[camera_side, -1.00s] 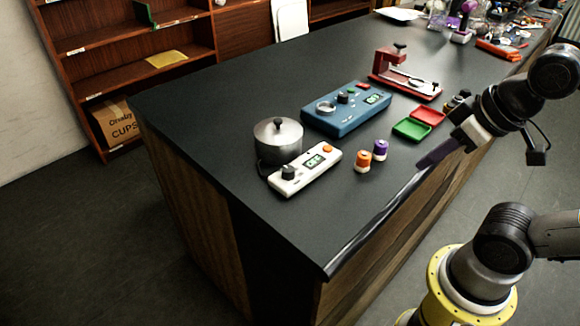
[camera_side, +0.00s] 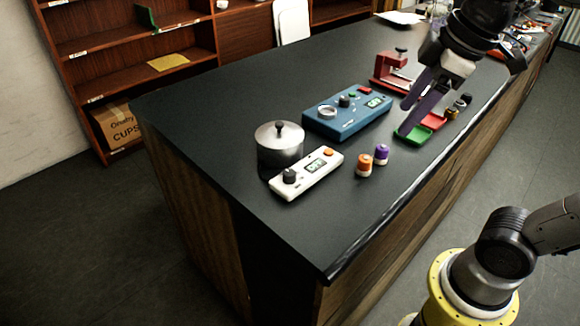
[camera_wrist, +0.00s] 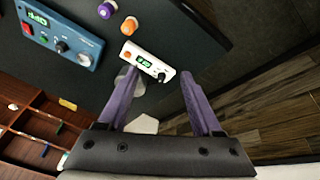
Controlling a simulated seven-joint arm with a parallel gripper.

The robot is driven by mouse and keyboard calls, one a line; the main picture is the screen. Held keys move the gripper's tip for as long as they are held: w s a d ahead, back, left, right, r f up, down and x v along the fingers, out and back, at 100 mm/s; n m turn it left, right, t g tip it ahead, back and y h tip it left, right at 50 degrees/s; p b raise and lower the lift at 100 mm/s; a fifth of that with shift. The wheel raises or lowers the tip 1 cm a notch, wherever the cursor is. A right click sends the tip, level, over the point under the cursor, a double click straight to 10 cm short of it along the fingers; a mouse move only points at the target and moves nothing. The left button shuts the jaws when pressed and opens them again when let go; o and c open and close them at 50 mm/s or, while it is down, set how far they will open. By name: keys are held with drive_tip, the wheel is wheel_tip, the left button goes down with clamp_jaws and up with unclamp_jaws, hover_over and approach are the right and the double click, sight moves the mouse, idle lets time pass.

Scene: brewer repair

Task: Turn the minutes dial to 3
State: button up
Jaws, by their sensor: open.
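A white timer unit (camera_side: 308,173) lies on the dark counter in the side view, with a black dial (camera_side: 289,176), a small green display (camera_side: 316,166) and an orange button (camera_side: 328,152). The white unit also shows in the wrist view (camera_wrist: 152,58), with its dial (camera_wrist: 161,76) near the right end. A blue unit (camera_side: 345,113) with a black knob (camera_side: 344,101), a green display and a red button stands behind it. My gripper (camera_side: 407,117) is open and empty, with purple fingers, above the counter near the red and green trays. The display digits are too small to read surely.
A metal pot (camera_side: 279,147) stands against the white unit's back left. Orange (camera_side: 364,166) and purple (camera_side: 381,154) capped containers stand to its right. A red clamp-like device (camera_side: 396,70) is farther back. The front left of the counter is clear.

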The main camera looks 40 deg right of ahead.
drive_tip(key=w+a+r+n+g, duration=0.1)
drive_tip(key=w+a+r+n, duration=0.1)
drive_tip(key=w, duration=0.4)
drive_tip(key=n+g, duration=0.3)
drive_tip(key=g, duration=0.1)
hover_over(290, 172)
wheel_tip(290, 172, down, 8)
wheel_tip(290, 172, down, 13)
drive_tip(key=shift+f, duration=0.1)
clamp_jaws()
